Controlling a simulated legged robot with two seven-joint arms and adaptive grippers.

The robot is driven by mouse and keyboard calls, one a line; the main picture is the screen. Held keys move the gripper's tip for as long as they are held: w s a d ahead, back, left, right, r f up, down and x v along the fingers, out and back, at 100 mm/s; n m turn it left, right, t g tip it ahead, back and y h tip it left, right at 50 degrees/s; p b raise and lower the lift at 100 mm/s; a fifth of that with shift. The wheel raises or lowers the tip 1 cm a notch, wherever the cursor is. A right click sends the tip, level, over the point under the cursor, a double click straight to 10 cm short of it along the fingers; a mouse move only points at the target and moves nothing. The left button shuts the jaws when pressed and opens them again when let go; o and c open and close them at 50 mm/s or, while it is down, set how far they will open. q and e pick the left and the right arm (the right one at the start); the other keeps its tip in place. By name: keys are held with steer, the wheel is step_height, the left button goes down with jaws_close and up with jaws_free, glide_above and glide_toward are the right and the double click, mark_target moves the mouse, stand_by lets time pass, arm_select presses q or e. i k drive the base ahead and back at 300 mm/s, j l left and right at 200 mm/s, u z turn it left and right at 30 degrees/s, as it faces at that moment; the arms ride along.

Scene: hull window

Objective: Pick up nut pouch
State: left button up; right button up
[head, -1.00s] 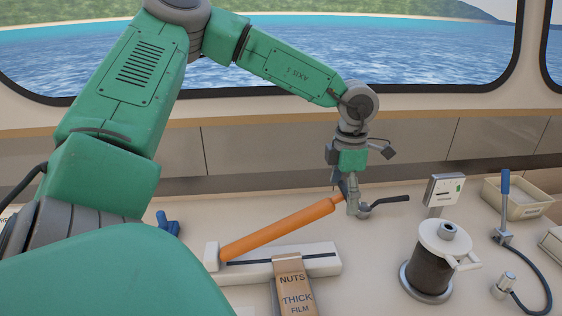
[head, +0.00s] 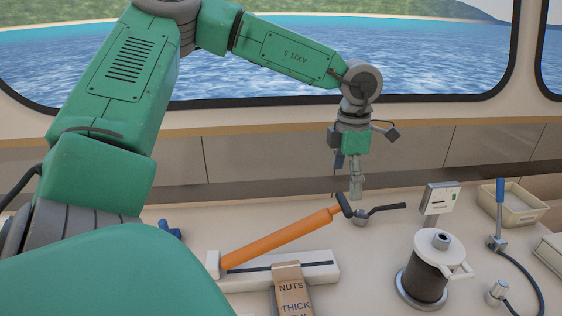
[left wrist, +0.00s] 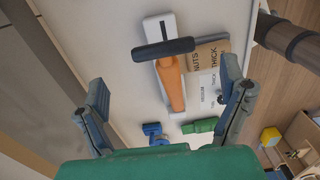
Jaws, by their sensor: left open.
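The brown nut pouch (head: 291,288), lettered NUTS and THICK, lies with its top end across a white bar sealer (head: 318,268); the frame's bottom edge cuts it off in the head view. In the left wrist view the pouch (left wrist: 208,57) shows beside the sealer's raised orange lever (left wrist: 172,84), partly behind the lever's dark crossbar (left wrist: 163,48). My left gripper (head: 349,180) is open, pointing down above and behind the lever's upper end, apart from the pouch. In the left wrist view its fingers (left wrist: 164,78) are spread and hold nothing. My right gripper does not show.
The raised orange lever (head: 285,238) slants between gripper and pouch. A small dark ladle (head: 378,212) sits near the crossbar. A dark spool (head: 427,275), a panel on a stand (head: 440,198), a blue-handled lever (head: 500,200) and a cream bin (head: 515,205) stand to the right.

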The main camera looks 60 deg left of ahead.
mark_target(293, 300)
steer(key=k+l, duration=0.75)
steer(key=l, duration=0.2)
